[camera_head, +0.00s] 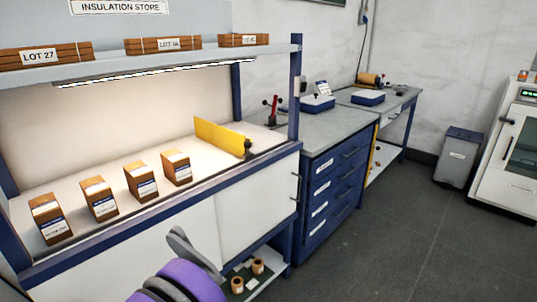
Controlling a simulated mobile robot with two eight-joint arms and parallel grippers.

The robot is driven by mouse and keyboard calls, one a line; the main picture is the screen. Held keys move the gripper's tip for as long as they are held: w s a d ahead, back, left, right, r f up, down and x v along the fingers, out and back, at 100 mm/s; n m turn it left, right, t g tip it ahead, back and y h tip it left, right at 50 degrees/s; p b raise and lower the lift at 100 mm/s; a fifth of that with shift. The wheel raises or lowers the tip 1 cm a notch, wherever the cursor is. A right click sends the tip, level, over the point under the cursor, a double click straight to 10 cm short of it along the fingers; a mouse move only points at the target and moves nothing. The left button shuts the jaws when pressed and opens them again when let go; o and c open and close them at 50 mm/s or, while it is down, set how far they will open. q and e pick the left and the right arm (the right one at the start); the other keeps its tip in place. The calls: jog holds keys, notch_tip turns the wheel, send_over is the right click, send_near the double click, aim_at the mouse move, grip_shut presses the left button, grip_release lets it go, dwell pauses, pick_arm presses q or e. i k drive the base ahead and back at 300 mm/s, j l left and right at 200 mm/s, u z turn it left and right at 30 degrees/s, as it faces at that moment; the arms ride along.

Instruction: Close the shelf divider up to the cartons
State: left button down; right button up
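The yellow shelf divider (219,136) stands upright on the pale shelf board, right of the cartons. A dark knob or clamp (249,149) sits at its front end, near the shelf's front edge. Several brown cartons with white and blue labels stand in a spaced row to its left. The rightmost carton (176,168) is nearest the divider, with a bare gap between them. The leftmost carton (50,219) is at the far left. A purple and grey part of my own body shows at the bottom, below the shelf front.
An upper shelf (110,58) with labelled lots and a light strip overhangs the board. A blue post (295,90) stands at its right end. A blue drawer cabinet (335,180) adjoins on the right. The grey floor (390,240) is clear. A bin (459,155) stands farther right.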

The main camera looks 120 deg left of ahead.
aim_at(234, 143)
jog(key=u, duration=4.1)
